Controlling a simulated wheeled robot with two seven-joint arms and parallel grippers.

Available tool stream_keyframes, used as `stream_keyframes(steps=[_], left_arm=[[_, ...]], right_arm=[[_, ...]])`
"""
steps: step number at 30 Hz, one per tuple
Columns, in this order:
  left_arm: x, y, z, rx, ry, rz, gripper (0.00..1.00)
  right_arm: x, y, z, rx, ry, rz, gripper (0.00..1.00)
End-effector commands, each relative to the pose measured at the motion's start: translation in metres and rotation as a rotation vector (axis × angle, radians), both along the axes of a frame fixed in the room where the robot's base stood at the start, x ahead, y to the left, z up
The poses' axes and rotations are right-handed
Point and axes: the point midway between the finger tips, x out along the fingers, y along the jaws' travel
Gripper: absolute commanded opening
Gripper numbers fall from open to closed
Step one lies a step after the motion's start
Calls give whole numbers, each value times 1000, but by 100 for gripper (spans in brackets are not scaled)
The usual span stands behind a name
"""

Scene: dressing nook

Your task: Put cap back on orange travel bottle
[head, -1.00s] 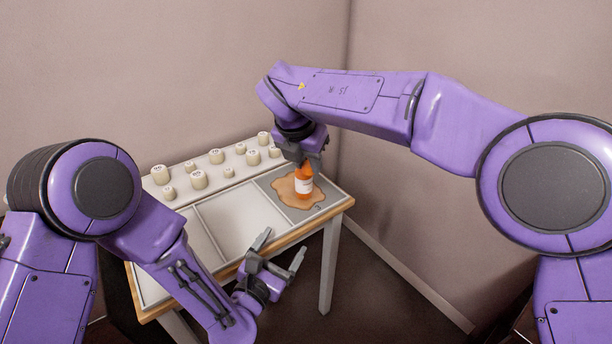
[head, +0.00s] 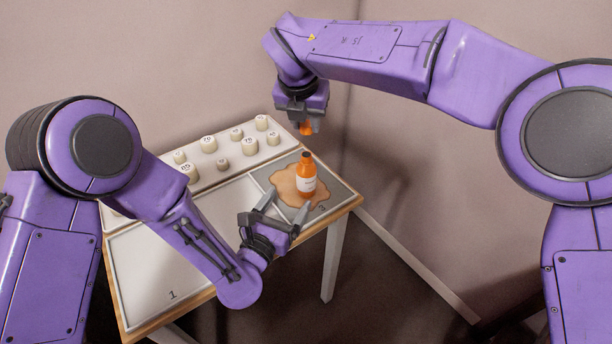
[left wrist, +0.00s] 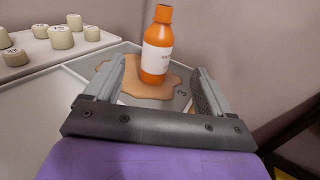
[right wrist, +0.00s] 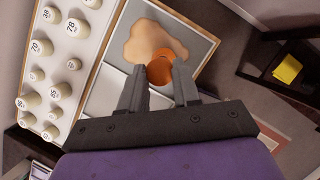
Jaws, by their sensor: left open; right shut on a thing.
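The orange travel bottle (head: 307,184), with a white label, stands upright on a tan patch (head: 282,184) in the grey section of the table. Its top looks dark in the head view. My right gripper (head: 305,122) is above the bottle, shut on a small orange cap (head: 306,129), clear of it. The cap shows between the fingertips in the right wrist view (right wrist: 160,71) and hides what lies beneath. My left gripper (head: 282,205) is open and low on the bottle's near side. In the left wrist view the bottle (left wrist: 157,52) stands between and beyond the fingers.
A raised white shelf (head: 219,171) with several numbered cream containers (head: 208,144) runs along the table's back. The white tray section (head: 150,270) at left is bare where visible. Walls stand close behind the table. A dark piece of furniture with a yellow item (right wrist: 287,69) shows in the right wrist view.

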Motion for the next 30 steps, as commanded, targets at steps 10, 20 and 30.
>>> stream_keyframes(steps=[10, 20, 30], left_arm=[[56, -24, 0, 2, -4, 2, 83], [101, -42, 0, 1, 0, 4, 83], [106, -44, 0, 0, 1, 4, 83]], right_arm=[[0, 2, 0, 0, 0, 3, 4], [0, 3, 0, -1, 0, 4, 4], [0, 3, 0, -1, 0, 4, 4]])
